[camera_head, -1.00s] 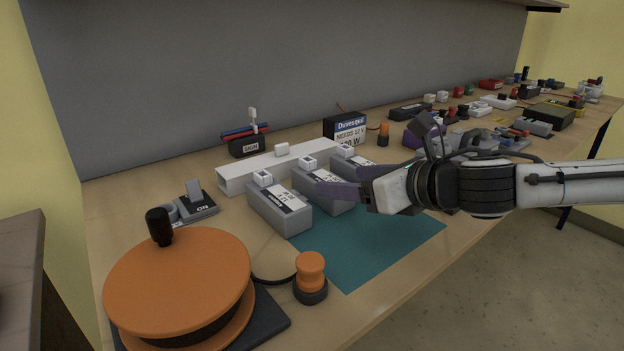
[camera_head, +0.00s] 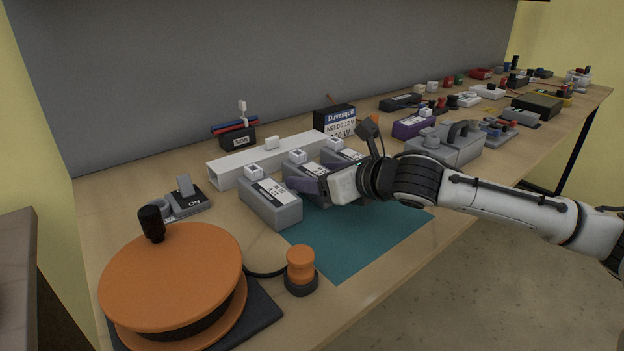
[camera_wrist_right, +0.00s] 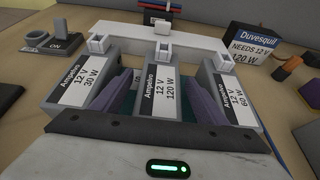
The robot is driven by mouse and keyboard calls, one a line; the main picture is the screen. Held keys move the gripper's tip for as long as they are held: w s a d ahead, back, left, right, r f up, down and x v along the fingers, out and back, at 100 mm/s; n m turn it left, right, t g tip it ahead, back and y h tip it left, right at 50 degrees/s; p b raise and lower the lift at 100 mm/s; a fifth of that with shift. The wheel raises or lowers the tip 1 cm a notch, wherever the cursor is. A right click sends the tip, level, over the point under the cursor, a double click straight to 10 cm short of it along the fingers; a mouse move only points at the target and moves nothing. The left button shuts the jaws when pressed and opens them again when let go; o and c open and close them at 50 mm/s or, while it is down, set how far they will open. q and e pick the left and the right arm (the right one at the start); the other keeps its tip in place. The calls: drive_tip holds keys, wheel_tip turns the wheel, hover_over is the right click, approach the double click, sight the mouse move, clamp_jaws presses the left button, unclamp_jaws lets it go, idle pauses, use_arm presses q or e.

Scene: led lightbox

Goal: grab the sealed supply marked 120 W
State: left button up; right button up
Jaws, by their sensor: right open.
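Three grey box supplies stand in a row on the table. In the wrist view the labels read 12 V 30 W on the left supply (camera_wrist_right: 83,80), 12 V 120 W on the middle supply (camera_wrist_right: 162,97) and 12 V 60 W on the right supply (camera_wrist_right: 228,92). The 120 W supply also shows in the head view (camera_head: 310,170), partly hidden by my right gripper (camera_head: 312,184). That gripper is open, its purple fingers (camera_wrist_right: 158,95) one on each side of the 120 W supply. I cannot tell whether they touch it. My left gripper is out of view.
A white channel (camera_head: 235,170) lies behind the supplies. A sign (camera_head: 341,124) reads NEEDS 12 V, 120 W. A teal mat (camera_head: 350,243) lies in front with free room. An orange reel (camera_head: 172,268) and orange plug (camera_head: 301,263) are at the near left.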

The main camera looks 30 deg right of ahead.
drive_tip(key=shift+w+f, duration=0.2)
drive_tip(key=shift+w, duration=0.45)
drive_tip(key=c, duration=1.5)
drive_tip(key=shift+o, duration=0.2)
drive_tip(key=shift+r, duration=0.1)
drive_tip(key=shift+r, duration=0.1)
